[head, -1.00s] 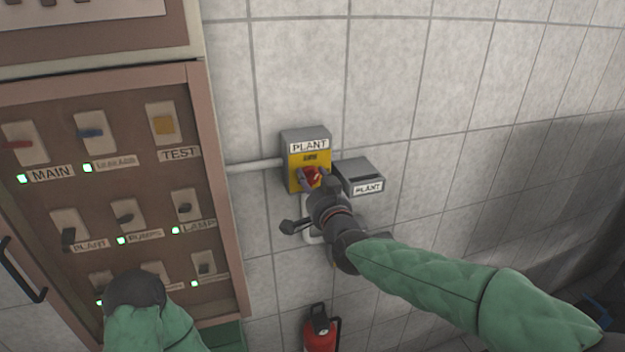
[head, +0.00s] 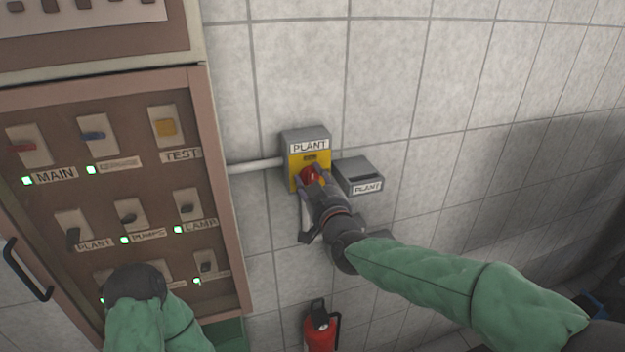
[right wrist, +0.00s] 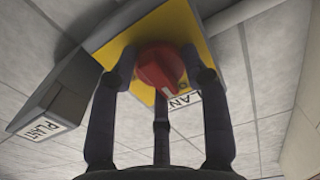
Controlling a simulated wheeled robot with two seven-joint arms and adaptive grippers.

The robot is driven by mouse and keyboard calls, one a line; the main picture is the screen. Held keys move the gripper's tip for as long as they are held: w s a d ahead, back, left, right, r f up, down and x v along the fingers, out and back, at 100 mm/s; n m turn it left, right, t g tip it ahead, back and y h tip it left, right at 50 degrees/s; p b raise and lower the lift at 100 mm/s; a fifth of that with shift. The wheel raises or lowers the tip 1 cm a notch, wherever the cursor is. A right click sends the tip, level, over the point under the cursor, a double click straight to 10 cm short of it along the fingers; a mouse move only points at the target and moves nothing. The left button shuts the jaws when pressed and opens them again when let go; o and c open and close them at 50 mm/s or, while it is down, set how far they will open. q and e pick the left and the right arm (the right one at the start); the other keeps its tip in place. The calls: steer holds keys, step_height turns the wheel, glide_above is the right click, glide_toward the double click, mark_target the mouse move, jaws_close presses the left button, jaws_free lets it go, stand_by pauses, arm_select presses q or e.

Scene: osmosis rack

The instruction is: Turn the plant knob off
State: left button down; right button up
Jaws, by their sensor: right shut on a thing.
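The red plant knob (head: 309,174) sits on the yellow face of a grey box labelled PLANT (head: 309,146) on the tiled wall. My right gripper (head: 311,181) is at the knob, its fingers shut around it. In the right wrist view the red knob (right wrist: 160,66) is between my gripper fingers (right wrist: 160,75), with the yellow plate (right wrist: 185,30) behind it. My left arm shows at the lower left, in front of the panel; its gripper's fingers are hidden.
A switch panel (head: 225,200) with several switches and lit green lamps fills the left side. A smaller grey box labelled PLANT (head: 361,174) is just right of the knob box. A red fire extinguisher (head: 320,328) is below. A conduit (head: 252,166) runs to the knob box.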

steer(key=shift+f, duration=0.15)
steer(key=o, duration=1.2)
steer(key=shift+c, duration=0.2)
steer(key=v, duration=1.2)
